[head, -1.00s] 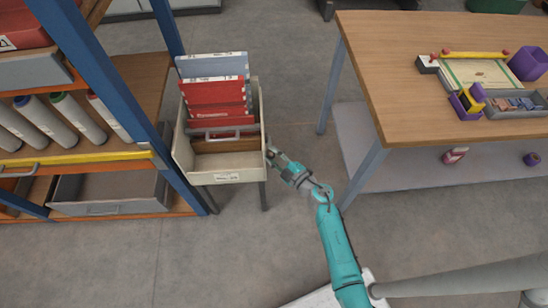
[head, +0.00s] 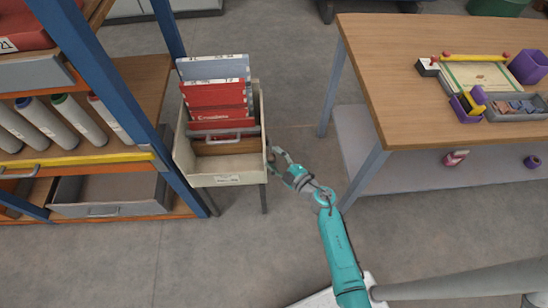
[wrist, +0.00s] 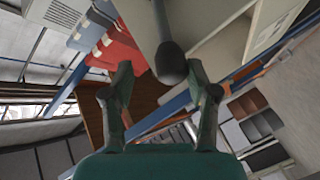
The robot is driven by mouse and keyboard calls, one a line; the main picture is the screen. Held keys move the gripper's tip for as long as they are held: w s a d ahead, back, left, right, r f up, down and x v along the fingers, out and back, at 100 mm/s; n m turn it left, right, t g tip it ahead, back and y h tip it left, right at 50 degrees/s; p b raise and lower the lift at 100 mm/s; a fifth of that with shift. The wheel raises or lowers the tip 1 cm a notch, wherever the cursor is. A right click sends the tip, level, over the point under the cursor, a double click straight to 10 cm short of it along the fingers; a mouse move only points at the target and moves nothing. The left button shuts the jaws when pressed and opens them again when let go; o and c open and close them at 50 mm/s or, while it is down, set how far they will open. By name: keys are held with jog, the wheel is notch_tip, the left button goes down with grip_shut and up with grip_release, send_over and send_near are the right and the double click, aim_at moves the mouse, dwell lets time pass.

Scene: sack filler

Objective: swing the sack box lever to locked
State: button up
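The sack box (head: 228,166) is a cream open-topped bin on legs beside the shelf in the head view. Its lever (wrist: 171,64), with a dark rounded knob, shows in the wrist view between and beyond my fingertips. In the head view the lever is too small to tell apart at the box's right side. My gripper (head: 275,158) is at that right side, near the box's front corner. In the wrist view my gripper (wrist: 163,78) is open, one finger on each side of the knob, with gaps visible. I cannot read whether the lever is at locked.
Red sacks (head: 215,92) and a blue-grey one (head: 212,66) stand in the box behind a plate with a handle (head: 223,140). A blue-posted shelf (head: 105,80) is close on the left. A wooden table (head: 400,60) stands right; floor between is clear.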

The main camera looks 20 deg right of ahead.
jog(key=v, duration=1.1)
jog(key=shift+s, duration=0.15)
jog(key=shift+r, duration=0.1)
